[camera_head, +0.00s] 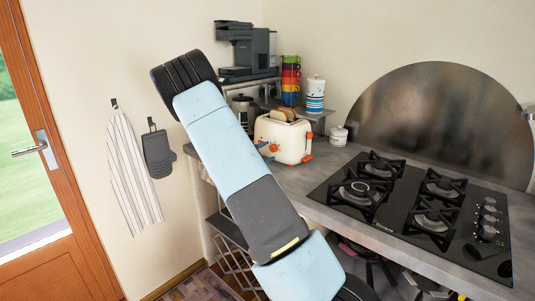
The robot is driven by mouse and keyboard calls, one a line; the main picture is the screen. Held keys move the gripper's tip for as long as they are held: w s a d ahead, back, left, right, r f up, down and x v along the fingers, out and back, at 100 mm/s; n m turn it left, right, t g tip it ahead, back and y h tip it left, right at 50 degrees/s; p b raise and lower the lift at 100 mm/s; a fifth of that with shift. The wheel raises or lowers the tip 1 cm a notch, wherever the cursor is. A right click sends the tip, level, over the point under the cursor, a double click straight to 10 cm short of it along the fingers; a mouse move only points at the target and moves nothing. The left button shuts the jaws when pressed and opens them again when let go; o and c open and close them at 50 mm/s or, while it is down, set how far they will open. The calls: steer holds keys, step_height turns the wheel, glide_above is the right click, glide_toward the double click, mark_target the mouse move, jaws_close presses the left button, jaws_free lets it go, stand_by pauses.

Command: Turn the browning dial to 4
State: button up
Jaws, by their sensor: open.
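A cream toaster (287,139) with orange parts stands on the grey counter, with bread showing in its top slots. Round orange knobs (273,148) show on its left end face, close to my arm's edge. They are too small for me to tell which one is the browning dial or to read any number or pointer. My light blue and black arm crosses the middle of the view, left of and in front of the toaster. My gripper is not visible.
A black gas hob (410,212) lies on the counter (325,172) to the right. A small white lidded pot (338,136) stands right of the toaster. Behind are stacked coloured cups (291,77), a striped canister (315,94) and a dark coffee machine (247,50). A towel and mitt hang left.

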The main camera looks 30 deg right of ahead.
steer(key=v, duration=1.2)
steer(key=shift+a+f, duration=0.15)
steer(key=shift+s, duration=0.15)
